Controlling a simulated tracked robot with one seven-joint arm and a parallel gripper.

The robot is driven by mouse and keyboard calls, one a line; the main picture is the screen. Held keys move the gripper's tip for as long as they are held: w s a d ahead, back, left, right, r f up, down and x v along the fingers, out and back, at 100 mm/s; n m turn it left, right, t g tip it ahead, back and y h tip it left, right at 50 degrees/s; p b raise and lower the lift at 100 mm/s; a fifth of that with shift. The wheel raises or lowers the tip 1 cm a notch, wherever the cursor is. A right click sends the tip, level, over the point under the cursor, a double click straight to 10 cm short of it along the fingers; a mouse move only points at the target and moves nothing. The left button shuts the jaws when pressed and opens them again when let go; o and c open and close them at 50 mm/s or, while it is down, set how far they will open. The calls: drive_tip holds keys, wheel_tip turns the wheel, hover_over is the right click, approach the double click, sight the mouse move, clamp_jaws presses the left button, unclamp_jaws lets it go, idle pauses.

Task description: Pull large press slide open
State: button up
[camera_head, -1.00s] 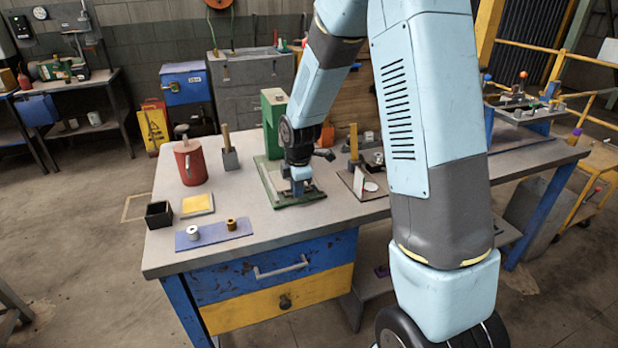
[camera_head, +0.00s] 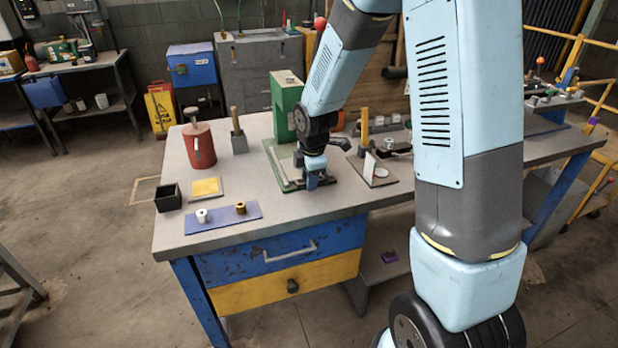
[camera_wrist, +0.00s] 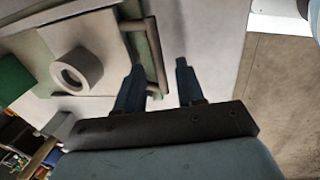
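The large press has a green upright column (camera_head: 287,106) and a pale slide plate (camera_head: 287,167) on a green base, on the workbench. In the wrist view the slide (camera_wrist: 85,60) carries a round hollow ring (camera_wrist: 77,72). A bar-shaped handle (camera_wrist: 154,50) runs along its edge. My gripper (camera_head: 312,184) points down at the front right of the slide. In the wrist view my gripper (camera_wrist: 159,64) has its fingers apart with nothing clamped. The handle's lower end shows between them, close to the left finger. I cannot tell whether they touch.
A red can (camera_head: 199,148), a black box (camera_head: 168,198), a yellow pad (camera_head: 206,188) and a blue mat (camera_head: 228,217) with two small cylinders lie to the left. A smaller fixture (camera_head: 374,168) stands close right of my gripper. The bench's front edge is near.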

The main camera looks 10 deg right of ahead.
drive_tip(key=shift+r, duration=0.1)
wheel_tip(320, 180, up, 13)
drive_tip(key=s, duration=0.2)
drive_tip(key=shift+s+d, duration=0.2)
drive_tip(key=shift+s, duration=0.1)
drive_tip(key=shift+r, duration=0.1)
drive_tip(key=s+d+r+m+t, duration=0.1)
drive_tip(key=s+d+r+m, duration=0.2)
drive_tip(key=s+m, duration=0.3)
drive_tip(key=s+d+r+m+t, duration=0.1)
drive_tip(key=s+d+r+m, duration=0.3)
drive_tip(key=s+m, duration=0.3)
drive_tip(key=s+d+r+m+t, duration=0.1)
drive_tip(key=s+d+r+m, duration=0.3)
drive_tip(key=s, duration=0.6)
wheel_tip(320, 180, up, 2)
drive_tip(key=m, duration=0.2)
drive_tip(key=shift+s+m, duration=0.25)
drive_tip(key=shift+m, duration=0.15)
